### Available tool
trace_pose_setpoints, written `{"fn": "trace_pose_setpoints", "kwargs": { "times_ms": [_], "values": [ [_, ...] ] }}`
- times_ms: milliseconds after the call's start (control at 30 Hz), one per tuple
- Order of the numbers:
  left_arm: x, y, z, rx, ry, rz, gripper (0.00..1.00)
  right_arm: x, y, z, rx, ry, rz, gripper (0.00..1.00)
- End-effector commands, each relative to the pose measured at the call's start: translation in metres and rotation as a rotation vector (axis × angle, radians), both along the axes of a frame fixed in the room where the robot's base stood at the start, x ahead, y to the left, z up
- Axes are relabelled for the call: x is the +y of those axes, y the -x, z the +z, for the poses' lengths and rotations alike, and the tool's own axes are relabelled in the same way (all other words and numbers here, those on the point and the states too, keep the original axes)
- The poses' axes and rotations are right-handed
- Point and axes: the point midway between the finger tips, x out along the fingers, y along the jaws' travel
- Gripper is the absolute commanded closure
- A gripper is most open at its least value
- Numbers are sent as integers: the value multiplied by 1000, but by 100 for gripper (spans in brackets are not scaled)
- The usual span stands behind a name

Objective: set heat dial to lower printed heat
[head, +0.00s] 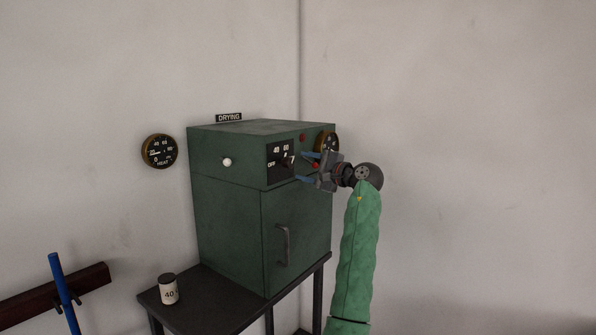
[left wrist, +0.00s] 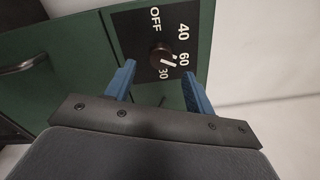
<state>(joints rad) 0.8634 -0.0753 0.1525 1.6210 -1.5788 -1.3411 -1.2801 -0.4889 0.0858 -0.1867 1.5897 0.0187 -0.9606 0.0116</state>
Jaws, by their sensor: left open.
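The heat dial is a black plate (head: 280,161) on the front of a green cabinet (head: 228,205), printed OFF, 40, 60 and a further number. In the left wrist view the plate (left wrist: 205,15) carries a dark round knob (left wrist: 159,52) with a white mark on the side towards 60 and the last number. My left gripper (head: 299,166) is open and faces the plate from the right. In the left wrist view its blue fingers (left wrist: 158,72) stand either side of the knob's line, tips short of it; contact is not visible. A jar (head: 169,290) labelled 40 stands on the dark table (head: 215,312).
A HEAT gauge (head: 158,151) hangs on the wall left of the cabinet. A second gauge (head: 328,141) and a red lamp (head: 302,137) are near my gripper. A DRYING sign (head: 229,117) is on top. A blue stand (head: 62,290) is at lower left. The right side is open.

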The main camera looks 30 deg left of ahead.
Motion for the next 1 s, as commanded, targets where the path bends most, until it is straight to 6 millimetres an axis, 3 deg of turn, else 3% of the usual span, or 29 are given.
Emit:
{"fn": "trace_pose_setpoints", "kwargs": {
  "times_ms": [333, 1000],
  "values": [
    [-26, 2, -1, 1, -1, 0, 46, 5, -3, 27, 13, -6, -4, 100],
    [-26, 2, 0, -48, 3, -1, 46, 5, -2, 28, 15, -7, -3, 100]
  ]
}}
